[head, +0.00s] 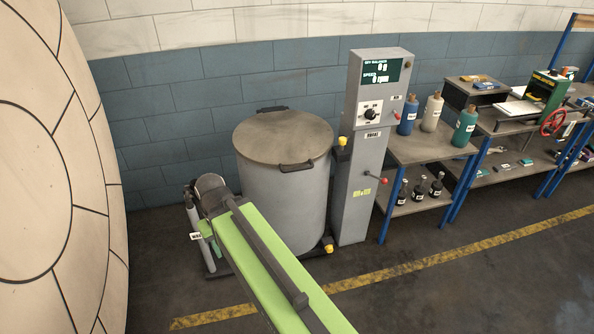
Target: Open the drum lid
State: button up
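The drum (285,200) is a tall grey cylinder standing on the floor near the tiled wall. Its round grey-brown lid (282,136) lies flat on top and looks closed. A dark handle (296,167) sits at the lid's front right edge, and another dark fitting (272,109) is at its back edge. My green arm reaches up from the bottom of the head view and covers the drum's lower left front. The arm's far end is left of the drum, below lid height. My gripper cannot be made out there.
A grey control column (363,150) with a display, knob and red-tipped lever stands close right of the drum. Benches with bottles (432,112) stand farther right. A large curved panelled surface (50,170) fills the left side. Open floor with a yellow line (450,247) lies in front.

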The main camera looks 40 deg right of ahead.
aim_at(277, 136)
jog(key=i, duration=0.95)
jog(key=u, duration=0.05)
